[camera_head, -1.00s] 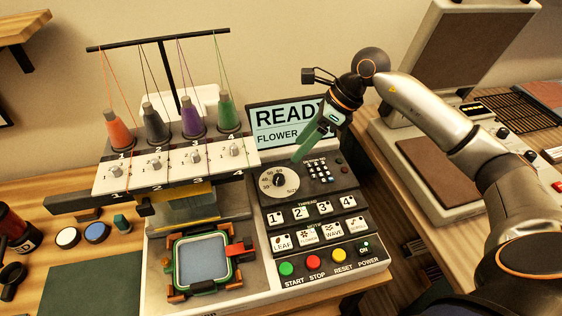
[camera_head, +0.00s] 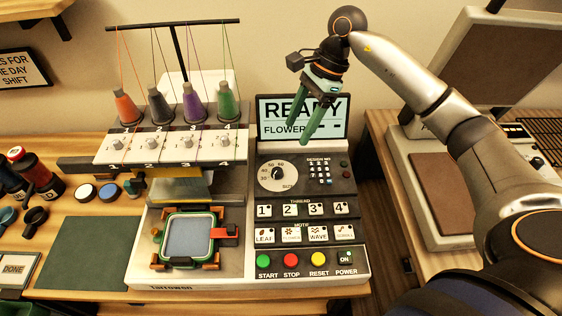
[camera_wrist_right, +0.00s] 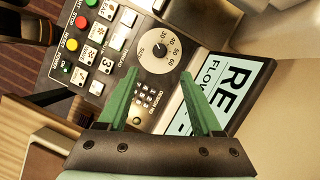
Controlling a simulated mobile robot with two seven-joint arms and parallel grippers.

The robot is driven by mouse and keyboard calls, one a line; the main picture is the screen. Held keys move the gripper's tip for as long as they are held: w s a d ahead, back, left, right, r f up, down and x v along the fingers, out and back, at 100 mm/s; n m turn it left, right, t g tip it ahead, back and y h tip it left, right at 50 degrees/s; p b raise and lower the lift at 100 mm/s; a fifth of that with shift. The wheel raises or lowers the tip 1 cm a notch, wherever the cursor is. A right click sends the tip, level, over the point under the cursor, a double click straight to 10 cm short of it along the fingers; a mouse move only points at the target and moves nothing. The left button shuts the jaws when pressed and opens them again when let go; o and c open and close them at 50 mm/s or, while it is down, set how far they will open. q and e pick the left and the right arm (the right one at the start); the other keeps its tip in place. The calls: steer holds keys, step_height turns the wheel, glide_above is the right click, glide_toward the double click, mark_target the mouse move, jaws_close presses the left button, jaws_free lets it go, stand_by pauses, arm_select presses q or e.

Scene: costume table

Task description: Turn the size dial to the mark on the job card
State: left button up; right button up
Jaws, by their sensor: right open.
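The size dial (camera_head: 277,173) is a black knob on a round white plate with numbers, on the dark control panel of the embroidery machine. It also shows in the right wrist view (camera_wrist_right: 159,50), ahead of the fingers. My right gripper (camera_head: 305,139) is open and empty, its green fingers apart, in front of the lower part of the screen, above and right of the dial. In the right wrist view the right gripper (camera_wrist_right: 160,100) has the number keypad between and beyond its fingers. I do not see my left gripper. No job card can be made out.
The screen (camera_head: 330,117) reads READY and FLOWER. Thread, motif and start-stop buttons (camera_head: 290,259) line the panel below the dial. Spools of thread stand on the machine at left. A hoop (camera_head: 188,236) lies in front. A green mat (camera_head: 85,251) lies on the table.

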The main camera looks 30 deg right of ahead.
mark_target(277, 170)
steer(key=p+x, duration=0.2)
steer(key=x, duration=1)
steer(key=shift+f, duration=0.1)
jaws_close()
